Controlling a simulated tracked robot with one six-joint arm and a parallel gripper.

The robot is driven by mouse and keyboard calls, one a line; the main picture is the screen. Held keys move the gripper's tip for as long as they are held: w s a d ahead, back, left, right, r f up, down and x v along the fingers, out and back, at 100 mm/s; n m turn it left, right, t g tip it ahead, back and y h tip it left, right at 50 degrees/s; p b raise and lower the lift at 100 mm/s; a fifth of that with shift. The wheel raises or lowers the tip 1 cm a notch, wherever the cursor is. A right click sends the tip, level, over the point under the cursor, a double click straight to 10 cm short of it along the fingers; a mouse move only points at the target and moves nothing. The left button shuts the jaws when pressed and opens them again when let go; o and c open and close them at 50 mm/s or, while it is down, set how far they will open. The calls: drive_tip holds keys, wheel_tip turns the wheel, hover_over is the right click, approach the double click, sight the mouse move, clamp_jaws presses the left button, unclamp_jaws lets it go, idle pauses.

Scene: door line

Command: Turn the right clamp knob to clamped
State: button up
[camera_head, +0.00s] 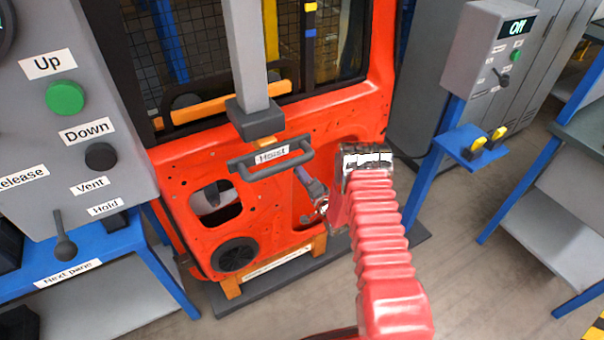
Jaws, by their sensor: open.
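I cannot pick out a knob labelled as the right clamp. The orange-red door (275,215) stands upright on a low stand (270,280), and my arm hides part of its lower right side. My gripper (306,195) is in front of the lower door panel, left of my red ribbed arm. It is small and partly turned away, and its jaws are open with nothing seen between them. Whether it touches the door cannot be told. Two yellow-topped pieces (478,144) sit on a blue bracket on the right post, well apart from my gripper.
A grey hoist handle (270,158) hangs in front of the door, close above my gripper. A grey control box (75,120) with Up and Down buttons stands at left. A box reading "Off" (490,50) is on the right post. Open floor (470,235) lies at right.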

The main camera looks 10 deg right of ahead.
drive_tip(key=shift+s, duration=0.1)
drive_tip(key=v, duration=1.3)
drive_tip(key=shift+s, duration=0.25)
drive_tip(key=shift+d, duration=0.15)
